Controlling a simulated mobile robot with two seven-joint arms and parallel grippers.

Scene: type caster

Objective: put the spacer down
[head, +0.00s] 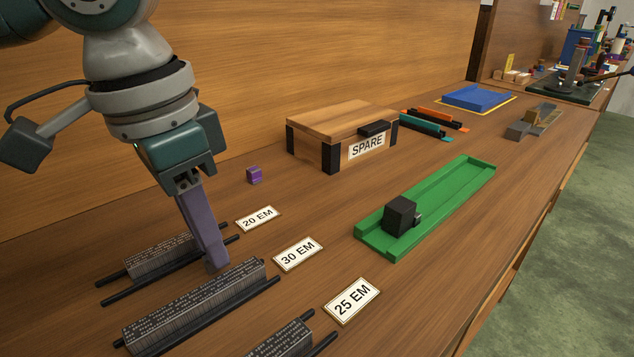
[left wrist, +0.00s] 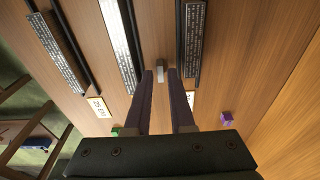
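My left gripper (head: 214,266) points down with its long purple fingers between the 20 EM row (head: 160,258) and the 30 EM row (head: 195,305), near their right ends. In the left wrist view the spacer (left wrist: 159,70), a small pale grey block, sits between the fingertips and sticks out slightly past them. The gripper appears shut on it. In the head view the fingers hide the spacer, and I cannot tell how high it is above the table. My right gripper is not in view.
Label plates read 20 EM (head: 258,218), 30 EM (head: 298,253) and 25 EM (head: 351,301). A purple cube (head: 254,175) lies behind them. The SPARE box (head: 335,125) is shut. A green tray (head: 465,185) holds a black block (head: 399,215). Bare table lies between the labels and tray.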

